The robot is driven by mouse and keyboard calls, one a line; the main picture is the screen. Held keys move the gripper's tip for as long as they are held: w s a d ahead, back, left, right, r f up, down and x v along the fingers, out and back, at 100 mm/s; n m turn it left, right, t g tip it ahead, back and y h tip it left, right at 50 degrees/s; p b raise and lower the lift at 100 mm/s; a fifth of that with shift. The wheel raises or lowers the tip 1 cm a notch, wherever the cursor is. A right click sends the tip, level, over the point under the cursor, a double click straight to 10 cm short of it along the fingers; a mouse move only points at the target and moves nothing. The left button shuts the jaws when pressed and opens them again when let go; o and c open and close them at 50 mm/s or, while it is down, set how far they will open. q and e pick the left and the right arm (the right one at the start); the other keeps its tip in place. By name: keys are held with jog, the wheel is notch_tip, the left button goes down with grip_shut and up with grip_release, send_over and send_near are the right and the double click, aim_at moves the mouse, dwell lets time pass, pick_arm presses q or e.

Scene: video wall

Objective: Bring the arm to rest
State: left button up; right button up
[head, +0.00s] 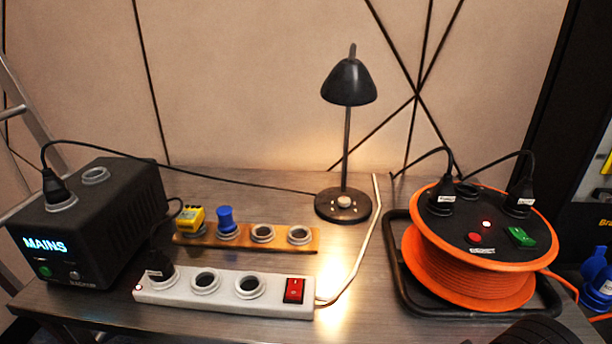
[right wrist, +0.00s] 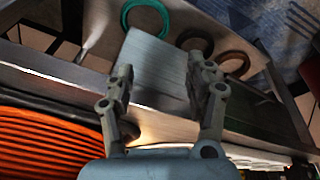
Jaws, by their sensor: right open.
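My right gripper (right wrist: 158,88) shows in the right wrist view with its two fingers spread apart and nothing between them. It is beside the orange cable reel (right wrist: 40,145), near the table's edge. In the head view the orange cable reel (head: 468,270) stands at the right of the table, with two black plugs in its top. Neither gripper can be made out in the head view. A dark rounded shape (head: 530,333) cuts into the bottom right there; I cannot tell what it is. My left gripper is not in view.
On the table (head: 365,315) stand a black MAINS box (head: 120,215), a white power strip (head: 180,292), a wooden socket board (head: 280,243) and a lit lamp (head: 348,85). Green (right wrist: 123,22) and brown (right wrist: 236,54) rings show beyond the table edge in the wrist view.

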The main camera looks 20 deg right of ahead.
jog(key=s+d+f+g+b, duration=0.1)
jog(key=s+f, duration=0.2)
jog(key=f, duration=0.7)
jog(key=s+d+f, duration=0.1)
jog(key=s+f, duration=0.2)
jog(key=f, duration=0.6)
jog(key=s+f+b, duration=0.1)
jog(key=s+f, duration=1.1)
jog(key=s, duration=0.3)
jog(key=shift+s+d+f+g, duration=0.2)
jog(key=shift+s+f+g, duration=0.1)
jog(key=shift+s+g, duration=0.1)
